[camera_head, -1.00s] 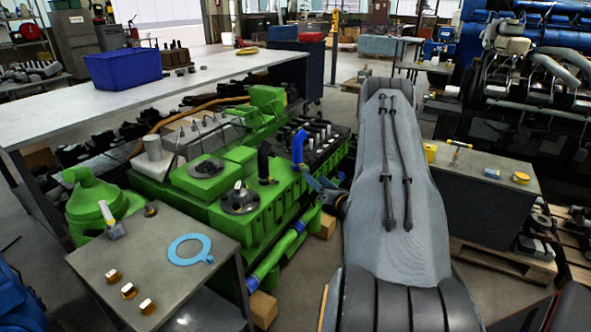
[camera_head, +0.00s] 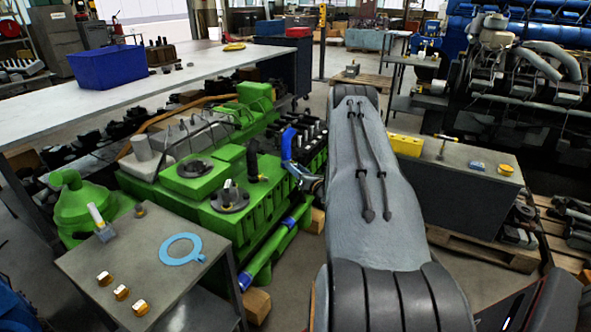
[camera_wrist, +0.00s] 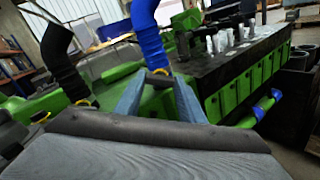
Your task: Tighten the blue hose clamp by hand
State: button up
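A blue hose (camera_head: 287,145) rises from the green engine (camera_head: 242,211); it also stands upright in the wrist view (camera_wrist: 151,40). A small dark and tan band (camera_wrist: 160,72), seemingly its hose clamp, shows at the hose's foot. My gripper (camera_wrist: 157,88) is open, with its two blue-grey fingers apart and pointing at the hose's foot. The fingertips appear to be on either side of the band; I cannot tell if they touch it. In the head view my gripper (camera_head: 309,184) is just right of the hose, small and partly hidden.
A black hose (camera_wrist: 61,62) with a yellow ring at its foot stands left of the blue one. A grey table (camera_head: 150,240) with a light blue ring (camera_head: 182,249) stands front left. A dark cabinet (camera_head: 450,205) with small parts stands right of my arm.

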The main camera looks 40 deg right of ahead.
jog(key=c, duration=0.4)
jog(key=shift+m, duration=0.3)
jog(key=m+b, duration=0.4)
jog(key=m, duration=0.4)
jog(key=shift+m, duration=0.4)
jog(key=shift+s, duration=0.1)
jog(key=o, duration=1.1)
jog(key=shift+d, duration=0.1)
jog(key=shift+c, duration=0.2)
